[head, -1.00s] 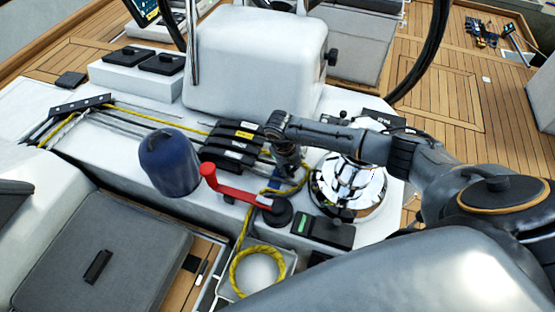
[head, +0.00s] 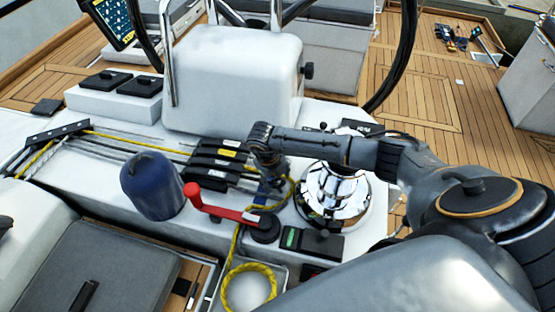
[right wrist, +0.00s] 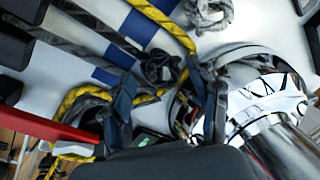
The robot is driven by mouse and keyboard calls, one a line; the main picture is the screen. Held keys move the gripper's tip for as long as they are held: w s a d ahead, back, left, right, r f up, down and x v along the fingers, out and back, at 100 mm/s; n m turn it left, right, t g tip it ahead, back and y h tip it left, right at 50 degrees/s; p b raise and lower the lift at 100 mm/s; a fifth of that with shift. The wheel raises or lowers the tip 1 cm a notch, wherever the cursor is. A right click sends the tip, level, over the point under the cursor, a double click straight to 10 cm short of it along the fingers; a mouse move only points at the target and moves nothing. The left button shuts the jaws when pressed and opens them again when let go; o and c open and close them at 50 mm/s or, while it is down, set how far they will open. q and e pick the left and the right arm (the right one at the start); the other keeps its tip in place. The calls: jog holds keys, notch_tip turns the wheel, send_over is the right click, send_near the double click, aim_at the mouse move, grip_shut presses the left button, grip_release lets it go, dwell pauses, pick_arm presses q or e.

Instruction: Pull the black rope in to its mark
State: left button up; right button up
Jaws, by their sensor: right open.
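Several dark ropes (head: 125,150) run across the white deck from the left into a bank of black clutches (head: 208,182). I cannot tell for certain which is the black rope. In the right wrist view, dark lines leave the clutches over blue patches (right wrist: 144,27); one dark rope (right wrist: 162,68) ends in a bunched loop near the fingers. My right gripper (right wrist: 168,108) is open, pointing down between the clutches and the silver winch (head: 332,195). It also shows in the head view (head: 272,184), its fingertips partly hidden. My left gripper is out of view.
A yellow rope (head: 236,245) passes by the gripper and hangs to a coil in a white bin (head: 207,296). A black switch box (head: 315,243) is beside the winch.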

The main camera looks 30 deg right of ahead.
notch_tip(320, 180, up, 10)
jog(key=a, duration=0.1)
jog(key=shift+s+a+f, duration=0.2)
jog(key=shift+a+f, duration=0.05)
jog(key=shift+a, duration=0.15)
